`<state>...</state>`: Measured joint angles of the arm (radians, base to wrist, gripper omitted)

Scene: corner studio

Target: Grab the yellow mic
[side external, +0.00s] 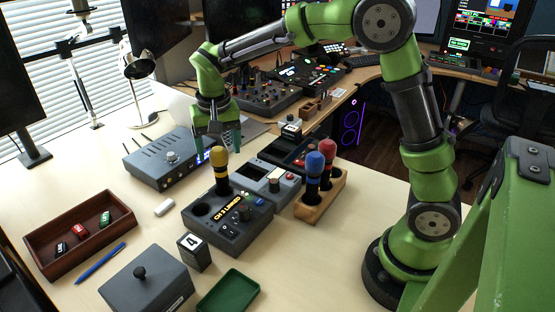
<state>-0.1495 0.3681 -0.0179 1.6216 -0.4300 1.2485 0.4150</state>
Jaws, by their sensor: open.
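The yellow mic (219,157) stands upright in a dark grey control box (229,223) labelled "CH 3 LINKED", its yellow head at the top and a dark band below. My gripper (217,147) is open and empty, pointing down. In the picture its fingertips are near the mic's head, one to each side. I cannot tell from this one view whether they are around the head or behind it. No contact is clear.
A blue mic (314,164) and a red mic (328,150) stand in a wooden holder (321,204) to the right. A grey amplifier box (157,170) is behind left. A brown tray (85,252) and a joystick box (146,283) are in front left.

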